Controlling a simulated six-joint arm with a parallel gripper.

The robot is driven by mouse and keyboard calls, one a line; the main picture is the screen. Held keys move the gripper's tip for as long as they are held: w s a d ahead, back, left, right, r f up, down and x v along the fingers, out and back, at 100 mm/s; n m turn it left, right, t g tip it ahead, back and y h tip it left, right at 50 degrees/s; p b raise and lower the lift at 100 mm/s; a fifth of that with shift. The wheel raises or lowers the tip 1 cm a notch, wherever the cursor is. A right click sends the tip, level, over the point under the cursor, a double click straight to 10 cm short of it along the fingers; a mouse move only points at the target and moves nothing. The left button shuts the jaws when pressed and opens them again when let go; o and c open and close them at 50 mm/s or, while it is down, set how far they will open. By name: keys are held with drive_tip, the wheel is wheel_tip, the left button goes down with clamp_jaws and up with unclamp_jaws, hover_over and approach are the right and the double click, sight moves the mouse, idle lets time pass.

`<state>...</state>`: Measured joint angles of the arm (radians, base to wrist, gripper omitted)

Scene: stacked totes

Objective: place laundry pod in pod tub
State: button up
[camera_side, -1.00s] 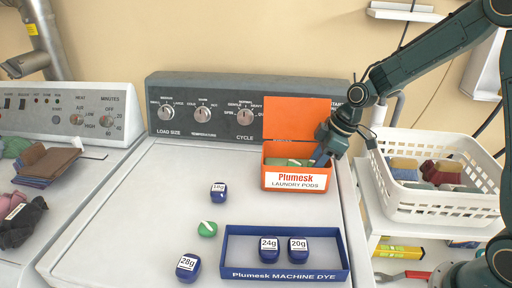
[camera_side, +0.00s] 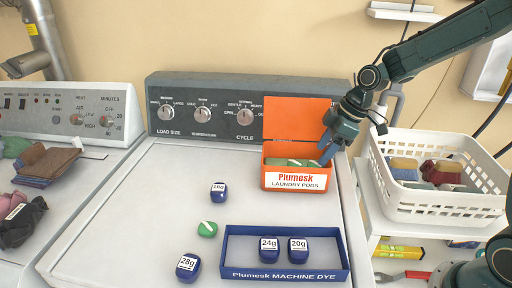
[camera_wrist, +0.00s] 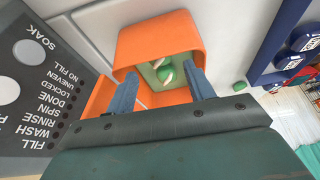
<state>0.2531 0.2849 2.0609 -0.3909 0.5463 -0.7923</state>
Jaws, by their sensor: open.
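The pod tub (camera_side: 268,181) is an orange box labelled Plumesk Laundry Pods, standing with its lid up at the back right of the washer top. Green pods (camera_side: 283,162) with pale stripes lie inside it. In the wrist view a green pod (camera_wrist: 166,74) shows inside the orange tub (camera_wrist: 133,45). Another green laundry pod (camera_side: 207,229) lies loose on the washer top, left of the blue tray; it also shows in the wrist view (camera_wrist: 239,87). My gripper (camera_side: 327,153) is over the tub's right side, its blue fingers apart and empty (camera_wrist: 163,85). The fingers hide part of the tub's walls.
A blue dye tray (camera_side: 227,250) holds dark blue containers marked 24g (camera_side: 269,255) and 20g (camera_side: 299,255). Similar 18g (camera_side: 219,195) and 28g (camera_side: 187,270) containers stand loose. A white basket (camera_side: 430,208) with folded cloths is at right.

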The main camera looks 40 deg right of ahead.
drive_tip(key=v, duration=0.8)
idle(0.4)
drive_tip(key=s+a+r+m+t+h, duration=0.1)
drive_tip(key=s+m, duration=0.3)
drive_tip(key=s, duration=0.7)
drive_tip(key=s+a+r+m+t+h, duration=0.1)
drive_tip(key=s+m, duration=0.4)
drive_tip(key=s, duration=0.6)
wheel_tip(320, 180, up, 3)
drive_tip(key=shift+a+f+h, duration=0.15)
drive_tip(key=shift+a+h, duration=0.45)
drive_tip(key=shift+a, duration=0.35)
